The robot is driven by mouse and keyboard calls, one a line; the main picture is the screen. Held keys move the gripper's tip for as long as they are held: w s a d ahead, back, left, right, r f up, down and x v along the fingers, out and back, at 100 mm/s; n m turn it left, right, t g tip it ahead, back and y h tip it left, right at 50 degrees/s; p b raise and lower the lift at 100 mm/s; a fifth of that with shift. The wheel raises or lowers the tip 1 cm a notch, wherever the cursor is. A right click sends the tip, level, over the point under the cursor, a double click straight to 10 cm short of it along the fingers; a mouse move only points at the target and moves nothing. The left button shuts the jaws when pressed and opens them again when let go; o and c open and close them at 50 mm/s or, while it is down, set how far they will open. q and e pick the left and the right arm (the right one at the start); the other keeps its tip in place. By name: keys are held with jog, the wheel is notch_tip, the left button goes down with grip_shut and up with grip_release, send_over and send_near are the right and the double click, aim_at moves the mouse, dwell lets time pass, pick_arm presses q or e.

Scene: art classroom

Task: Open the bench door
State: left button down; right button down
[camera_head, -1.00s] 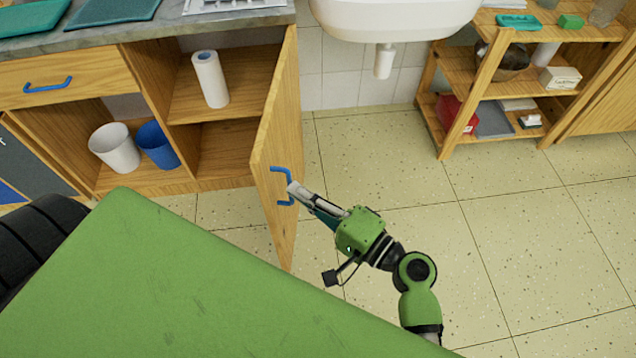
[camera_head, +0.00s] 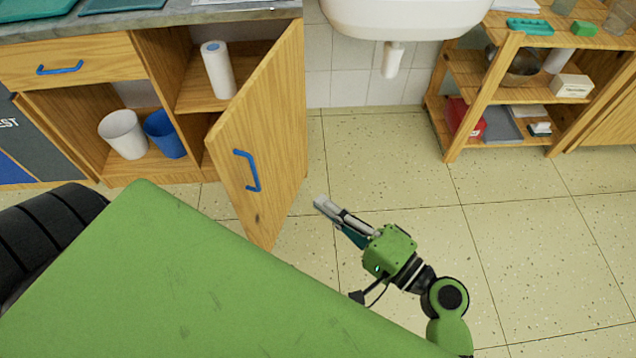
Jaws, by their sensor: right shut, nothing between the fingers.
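The bench door (camera_head: 268,135) is a wooden panel standing ajar on the bench cabinet, hinged at its right side. Its outer face with the blue handle (camera_head: 247,171) shows. Part of the cabinet's inside is visible to the left of the door. My right gripper (camera_head: 322,204) is to the right of the door, apart from the handle and the panel. It is shut and empty, pointing up and left over the floor. My left gripper is not in view.
Inside the bench are a paper roll (camera_head: 217,69), a white bin (camera_head: 123,134) and a blue bin (camera_head: 165,134). A sink (camera_head: 404,18) hangs behind. A wooden shelf (camera_head: 468,104) stands at right. The floor (camera_head: 400,190) between is clear.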

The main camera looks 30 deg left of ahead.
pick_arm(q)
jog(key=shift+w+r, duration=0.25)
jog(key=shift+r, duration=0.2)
pick_arm(e)
jog(key=d, duration=0.1)
jog(key=s+d, duration=0.1)
jog(key=d, duration=0.1)
jog(key=s+d, duration=0.1)
jog(key=shift+s+d, duration=0.15)
jog(key=shift+d, duration=0.05)
